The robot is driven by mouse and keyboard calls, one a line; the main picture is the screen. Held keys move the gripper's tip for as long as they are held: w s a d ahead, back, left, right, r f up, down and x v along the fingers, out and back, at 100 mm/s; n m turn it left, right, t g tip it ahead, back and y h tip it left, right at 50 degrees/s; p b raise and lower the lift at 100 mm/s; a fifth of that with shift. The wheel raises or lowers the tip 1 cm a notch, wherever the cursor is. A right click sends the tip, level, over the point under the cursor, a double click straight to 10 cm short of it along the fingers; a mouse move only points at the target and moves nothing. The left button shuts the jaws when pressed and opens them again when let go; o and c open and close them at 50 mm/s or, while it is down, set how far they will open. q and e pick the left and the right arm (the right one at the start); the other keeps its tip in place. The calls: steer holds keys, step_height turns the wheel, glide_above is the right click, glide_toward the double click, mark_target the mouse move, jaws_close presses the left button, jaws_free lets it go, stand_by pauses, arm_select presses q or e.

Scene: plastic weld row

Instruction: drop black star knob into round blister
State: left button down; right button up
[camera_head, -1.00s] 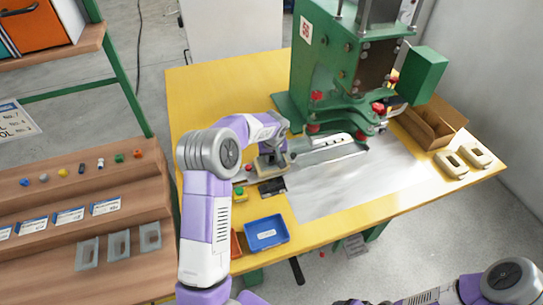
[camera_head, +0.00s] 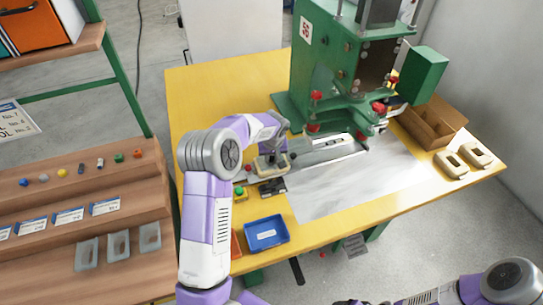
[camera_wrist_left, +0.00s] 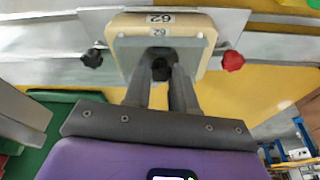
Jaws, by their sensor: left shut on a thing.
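My left gripper (camera_wrist_left: 160,85) is shut on the black star knob (camera_wrist_left: 160,70), which shows dark between its fingertips in the left wrist view. The knob is over a tan block (camera_wrist_left: 203,66) labelled 62, with a clear grey sheet or blister (camera_wrist_left: 200,40) on it. I cannot tell whether the knob touches the blister, and its round pocket is not clear. In the head view, my left gripper (camera_head: 272,152) is over the tan block at the left end of the metal slide; the knob is hidden there. My right gripper is out of the picture; only part of the right arm shows.
A green press (camera_head: 330,70) stands behind the slide. Two tan blocks (camera_head: 452,165) lie at the right. A stepped wooden shelf (camera_head: 80,205) stands left.

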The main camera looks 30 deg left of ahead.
arm_select(q)
steer(key=shift+f, duration=0.4)
steer(key=shift+r, duration=0.1)
steer(key=c, duration=0.8)
jaws_free()
steer(key=shift+c, duration=0.2)
steer(key=c, duration=0.4)
steer(key=shift+c, duration=0.2)
steer(key=shift+r+p, duration=2.05)
steer(key=shift+r, duration=1.5)
